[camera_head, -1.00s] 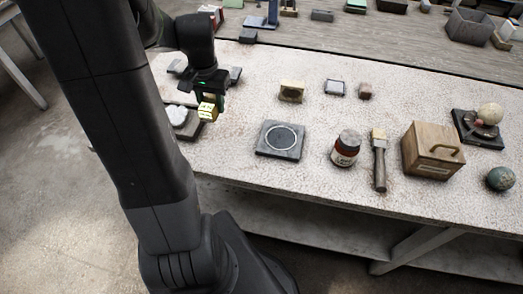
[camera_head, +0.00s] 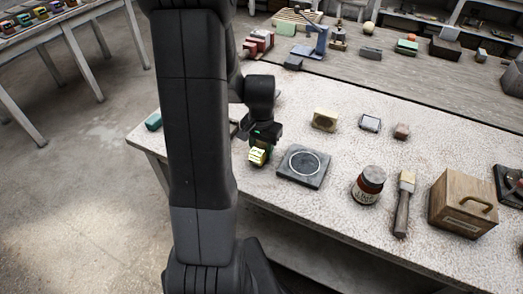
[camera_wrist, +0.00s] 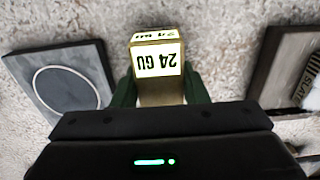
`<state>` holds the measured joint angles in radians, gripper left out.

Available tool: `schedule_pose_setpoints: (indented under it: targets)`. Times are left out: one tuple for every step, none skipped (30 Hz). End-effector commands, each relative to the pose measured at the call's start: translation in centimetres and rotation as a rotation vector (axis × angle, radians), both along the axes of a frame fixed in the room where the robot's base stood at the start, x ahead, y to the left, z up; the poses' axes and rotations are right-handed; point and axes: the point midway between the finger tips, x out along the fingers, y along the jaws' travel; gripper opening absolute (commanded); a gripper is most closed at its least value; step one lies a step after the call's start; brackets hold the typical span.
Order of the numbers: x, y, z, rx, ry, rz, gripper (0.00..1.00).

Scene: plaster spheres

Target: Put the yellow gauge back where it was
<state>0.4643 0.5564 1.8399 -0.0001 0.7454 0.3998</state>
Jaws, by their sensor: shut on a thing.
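My gripper (camera_head: 261,146) is shut on the yellow gauge (camera_head: 257,157), a small yellow block with a white label. In the wrist view the gauge (camera_wrist: 158,62) sits between my dark green fingers, and its label reads "24 GU" upside down. In the head view it is just left of a dark square plate with a pale ring (camera_head: 303,166). The plate (camera_wrist: 66,82) is at the left in the wrist view, apart from the gauge. The gauge's height above the table is hard to tell. My arm hides part of the table's left end.
A tray labelled "SLATE" (camera_wrist: 296,72) is at right in the wrist view. Another table (camera_head: 60,28) at upper left holds several coloured things.

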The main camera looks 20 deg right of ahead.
Motion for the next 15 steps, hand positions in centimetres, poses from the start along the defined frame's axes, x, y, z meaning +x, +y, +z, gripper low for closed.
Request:
schedule_pose_setpoints:
  targets:
    - [-0.1, 0.0, -0.6, 0.002, 0.004, 0.000, 0.22]
    - [0.0, 0.0, -0.9, 0.002, 0.003, 0.000, 0.22]
    - [0.0, 0.0, -1.1, 0.001, 0.001, 0.000, 0.22]
    - [0.0, 0.0, -1.2, 0.000, 0.000, 0.000, 0.22]
    - [0.0, 0.0, -1.3, 0.000, 0.000, 0.000, 0.22]
    - [0.0, 0.0, -1.3, 0.000, 0.000, 0.000, 0.22]
    - [0.0, 0.0, -1.3, -0.001, -0.001, 0.000, 0.22]
    - [0.0, 0.0, -1.3, -0.001, -0.001, 0.000, 0.22]
    - [0.0, 0.0, -1.3, -0.001, -0.001, 0.000, 0.22]
    - [0.0, 0.0, -1.3, -0.001, -0.001, 0.000, 0.22]
    - [0.0, 0.0, -1.3, -0.001, -0.001, 0.000, 0.22]
    - [0.0, 0.0, -1.4, -0.001, -0.001, 0.000, 0.22]
    - [0.0, 0.0, -1.4, -0.001, -0.001, 0.000, 0.22]
    - [0.0, 0.0, -1.6, -0.001, -0.001, 0.000, 0.22]
    - [0.0, 0.0, -1.7, -0.001, -0.001, 0.000, 0.22]
